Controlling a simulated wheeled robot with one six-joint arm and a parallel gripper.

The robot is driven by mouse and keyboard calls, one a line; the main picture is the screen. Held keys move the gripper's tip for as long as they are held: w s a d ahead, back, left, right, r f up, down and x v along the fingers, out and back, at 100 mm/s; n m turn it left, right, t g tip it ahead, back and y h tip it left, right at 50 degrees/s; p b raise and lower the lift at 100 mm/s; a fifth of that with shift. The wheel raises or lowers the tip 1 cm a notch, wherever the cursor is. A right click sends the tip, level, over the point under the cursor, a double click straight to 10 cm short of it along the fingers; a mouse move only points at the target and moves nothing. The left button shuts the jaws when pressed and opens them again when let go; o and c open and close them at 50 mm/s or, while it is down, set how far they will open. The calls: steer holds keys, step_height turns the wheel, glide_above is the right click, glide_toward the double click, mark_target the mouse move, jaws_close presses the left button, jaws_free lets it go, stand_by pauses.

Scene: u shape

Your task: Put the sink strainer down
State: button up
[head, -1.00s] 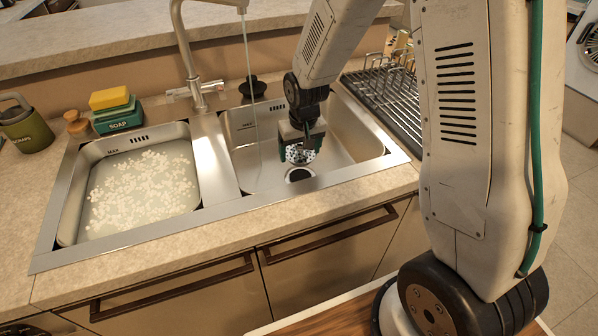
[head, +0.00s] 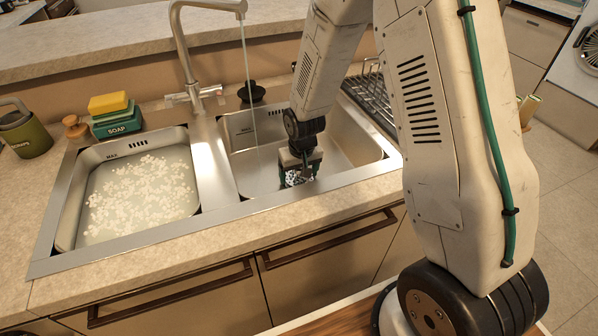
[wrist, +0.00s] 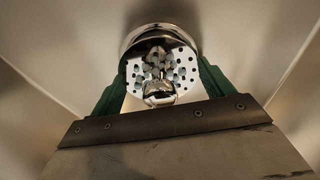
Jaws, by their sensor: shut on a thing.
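The sink strainer (wrist: 147,72) is a shiny metal cup with round holes. In the wrist view my gripper (wrist: 160,85) is shut on it, with a green finger on each side. In the head view my gripper (head: 299,178) is low in the right sink basin (head: 345,132), near its front wall. Only a small speckled part of the strainer (head: 294,177) shows there. The drain opening is hidden in the head view. I cannot tell whether the strainer touches the basin floor or sits in the drain.
Water runs from the tap (head: 183,47) into the right basin, left of my gripper. The left basin (head: 68,205) holds water with white foam. A black plug (head: 252,92) stands behind the right basin. A drying rack (head: 372,97) lies right of it.

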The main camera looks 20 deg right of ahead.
steer(key=shift+s+f, duration=0.1)
steer(key=shift+f, duration=0.15)
steer(key=o, duration=1)
steer(key=shift+a, duration=0.1)
steer(key=shift+o, duration=0.2)
steer(key=shift+s+f, duration=0.1)
